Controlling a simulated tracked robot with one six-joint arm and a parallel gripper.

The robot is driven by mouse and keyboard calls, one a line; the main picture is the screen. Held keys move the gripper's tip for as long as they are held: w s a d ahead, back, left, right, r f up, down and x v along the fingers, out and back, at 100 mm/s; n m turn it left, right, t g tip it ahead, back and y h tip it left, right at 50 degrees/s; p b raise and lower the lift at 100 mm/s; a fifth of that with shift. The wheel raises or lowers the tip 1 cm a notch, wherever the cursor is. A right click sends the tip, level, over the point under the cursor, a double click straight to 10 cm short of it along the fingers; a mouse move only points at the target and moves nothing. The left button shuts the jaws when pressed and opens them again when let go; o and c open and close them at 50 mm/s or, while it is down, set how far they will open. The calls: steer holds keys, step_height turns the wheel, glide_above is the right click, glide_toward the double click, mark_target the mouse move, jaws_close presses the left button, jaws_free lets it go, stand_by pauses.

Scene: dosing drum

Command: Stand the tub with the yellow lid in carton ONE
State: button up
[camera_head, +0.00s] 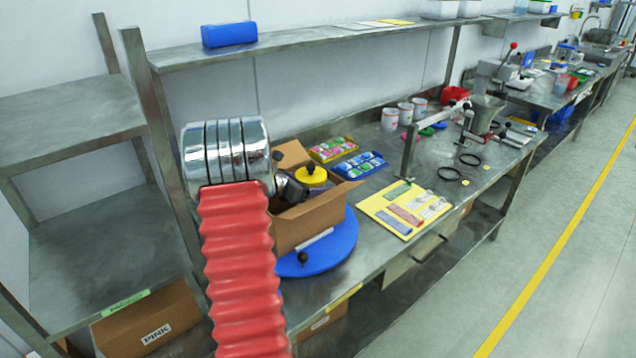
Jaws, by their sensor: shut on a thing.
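The tub's yellow lid (311,175) with a black knob shows at the mouth of an open brown carton (306,222). The carton's walls hide the tub's body, so I cannot tell whether it touches the bottom. My gripper (291,188) is at the left side of the lid, shut on the tub; its fingers are partly hidden by my arm and the carton. The carton stands on a round blue turntable (331,258). No carton number is readable here.
A blue tray (359,165) and a yellow tray (332,149) of small packs lie behind the carton. A yellow board (404,209) with pouches lies to the right, near a metal post. White tubs (389,120) stand farther back. A shelf runs above the bench.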

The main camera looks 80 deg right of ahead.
steer(key=shift+f, duration=0.15)
steer(key=o, duration=1.2)
steer(key=shift+r, duration=0.45)
steer(key=shift+w+a+r, duration=0.15)
steer(key=shift+a+r, duration=0.05)
steer(key=shift+r, duration=0.1)
steer(key=v, duration=0.7)
